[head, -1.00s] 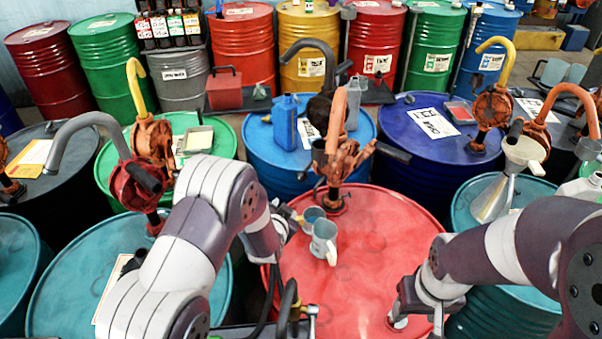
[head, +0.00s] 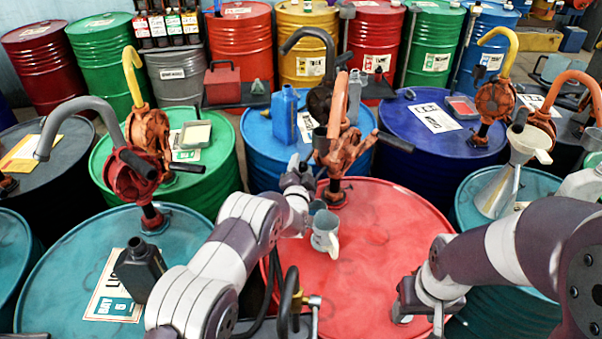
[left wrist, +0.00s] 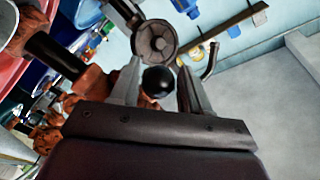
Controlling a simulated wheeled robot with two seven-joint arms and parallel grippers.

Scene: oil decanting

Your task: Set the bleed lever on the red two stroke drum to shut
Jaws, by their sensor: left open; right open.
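The red drum (head: 385,255) stands front centre with an orange-brown hand pump (head: 343,152) on its far side. The pump has a black crank handle (head: 396,142). My left gripper (head: 298,166) is close to the left of this pump. In the left wrist view its two fingers (left wrist: 158,76) are apart, with a black ball knob (left wrist: 158,83) showing between them; I cannot tell whether they touch it. The bleed lever is not clearly visible in the head view. My right gripper (head: 402,312) is low over the drum's front right, open and apart from the pump.
A grey jug (head: 325,236) and a smaller cup stand on the red drum near my left arm. A blue drum (head: 262,150) with a blue canister (head: 284,115) is just behind. A funnel (head: 500,190) stands on the teal drum at right. The red drum's right half is mostly clear.

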